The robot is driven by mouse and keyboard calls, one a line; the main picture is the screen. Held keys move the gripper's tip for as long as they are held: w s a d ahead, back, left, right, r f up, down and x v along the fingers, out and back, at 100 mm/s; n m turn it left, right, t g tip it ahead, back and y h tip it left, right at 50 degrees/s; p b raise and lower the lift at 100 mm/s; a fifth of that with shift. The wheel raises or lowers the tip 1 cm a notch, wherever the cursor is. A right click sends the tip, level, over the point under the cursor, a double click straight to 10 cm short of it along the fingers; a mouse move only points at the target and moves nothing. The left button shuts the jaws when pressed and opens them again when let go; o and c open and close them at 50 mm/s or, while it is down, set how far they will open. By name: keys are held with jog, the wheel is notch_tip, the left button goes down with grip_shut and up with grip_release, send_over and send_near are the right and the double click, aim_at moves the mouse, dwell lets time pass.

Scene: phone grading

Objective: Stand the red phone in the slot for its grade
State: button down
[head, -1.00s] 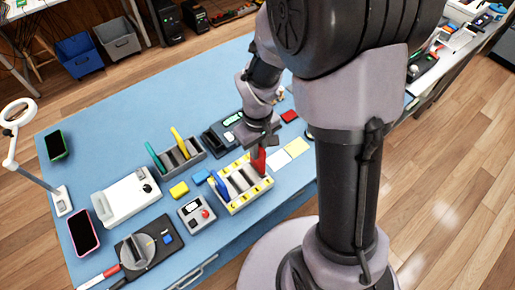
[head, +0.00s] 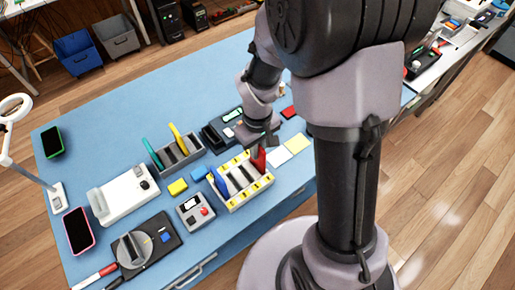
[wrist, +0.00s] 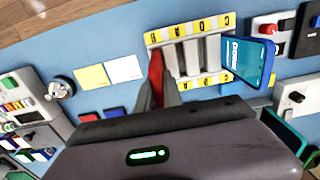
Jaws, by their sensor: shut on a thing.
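The slotted rack (head: 238,207), pale with yellow letter labels, stands near the table's front edge; it also shows in the wrist view (wrist: 187,38). The red phone (head: 259,158) is upright at the rack's right end in the head view. In the wrist view the red phone (wrist: 156,74) is at the rack's left end. My gripper (wrist: 163,92) is shut on its upper part. A blue phone (wrist: 247,62) stands in the slot at the opposite end. The slots between look empty. I cannot tell whether the red phone's lower edge is seated, and the letters are too small to read surely.
A grey holder (head: 180,160) with a teal and a yellow phone stands behind the rack. White and yellow cards (head: 286,149) lie to its right. A small grey device (head: 194,211) with a red button is to its left.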

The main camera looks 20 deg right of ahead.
dwell(0.3)
jog(key=shift+f+b, duration=0.45)
jog(key=shift+f, duration=0.05)
jog(key=c, duration=1.4)
grip_release()
jog(key=shift+o, duration=0.2)
jog(key=shift+o, duration=1.4)
jog(key=shift+r, duration=0.1)
jog(key=shift+r+p, duration=0.7)
